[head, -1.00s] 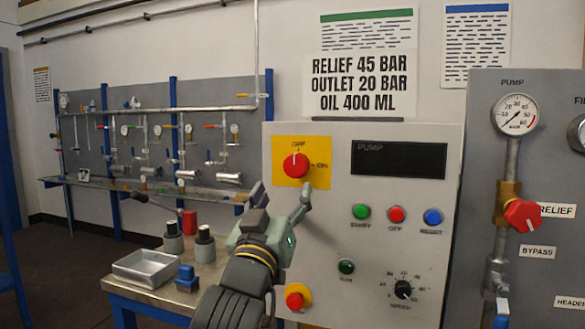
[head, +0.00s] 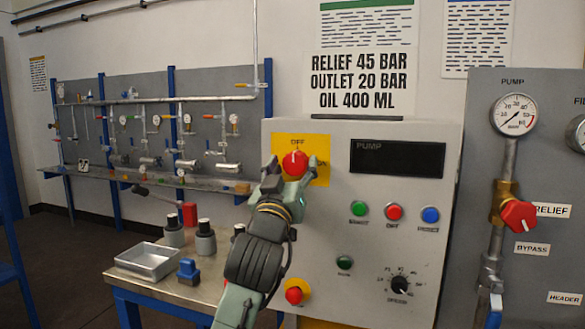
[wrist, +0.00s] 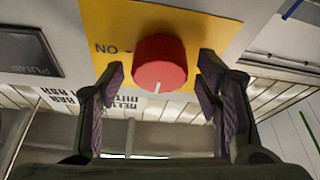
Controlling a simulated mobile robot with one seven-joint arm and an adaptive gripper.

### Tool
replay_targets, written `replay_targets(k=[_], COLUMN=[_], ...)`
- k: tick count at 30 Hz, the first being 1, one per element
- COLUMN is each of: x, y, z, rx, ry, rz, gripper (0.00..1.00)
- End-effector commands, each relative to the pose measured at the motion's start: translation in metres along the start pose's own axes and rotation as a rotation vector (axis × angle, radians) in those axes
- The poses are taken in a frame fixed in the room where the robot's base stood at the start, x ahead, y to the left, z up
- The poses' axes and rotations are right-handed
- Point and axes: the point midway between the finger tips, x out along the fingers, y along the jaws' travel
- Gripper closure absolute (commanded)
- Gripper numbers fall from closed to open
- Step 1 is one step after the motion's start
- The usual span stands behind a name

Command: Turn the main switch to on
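The main switch is a red round knob (head: 294,162) on a yellow plate (head: 319,173) at the upper left of the grey control panel. Its white mark points up at OFF in the head view. In the wrist view the red knob (wrist: 159,63) stands between my two fingers, with its white line toward the gripper and "NO" seen upside down beside it. My gripper (head: 292,168) is open, one finger on each side of the knob. In the wrist view my gripper (wrist: 160,85) shows gaps between both fingers and the knob.
Green, red and blue buttons (head: 394,212) and a black dial (head: 401,284) are on the same panel. A bench (head: 180,289) with a metal tray (head: 147,261) and bottles stands to the left.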

Motion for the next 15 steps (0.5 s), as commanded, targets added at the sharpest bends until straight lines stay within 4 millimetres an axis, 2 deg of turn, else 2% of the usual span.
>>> replay_targets(k=[2,15], x=[-0.0002,-0.0003], y=[-0.0001,-0.0003], z=[0.0,0.0], rx=[0.0,0.0], ry=[0.0,0.0], rz=[0.0,0.0], gripper=[0.49,0.79])
